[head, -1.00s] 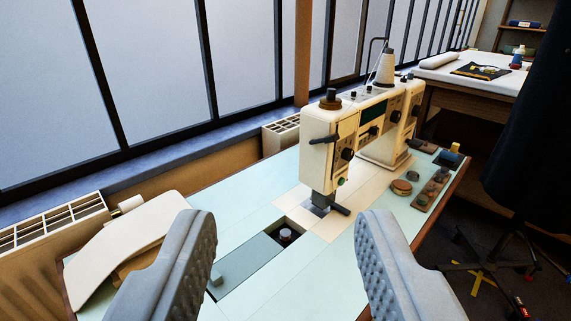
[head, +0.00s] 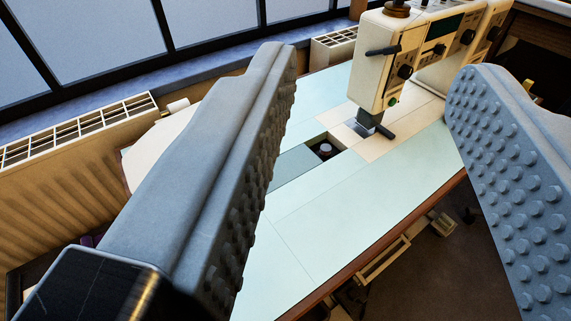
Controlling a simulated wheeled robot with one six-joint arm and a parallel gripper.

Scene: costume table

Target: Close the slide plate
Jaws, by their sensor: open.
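The slide plate (head: 293,165) is a dark grey-green strip set in the pale table top, partly hidden behind my left finger. It stands back from the needle area, leaving a dark opening (head: 334,147) with the round bobbin part (head: 325,150) showing inside. The cream sewing machine (head: 405,58) stands beyond the opening, its presser foot (head: 377,130) over a pale bed plate. My gripper (head: 368,80) is open and empty, its two grey studded fingers wide apart above the table. The plate's raised tab is hidden from view.
The pale table top (head: 330,225) is clear in front of the plate. A radiator (head: 75,150) and window sill run along the back left.

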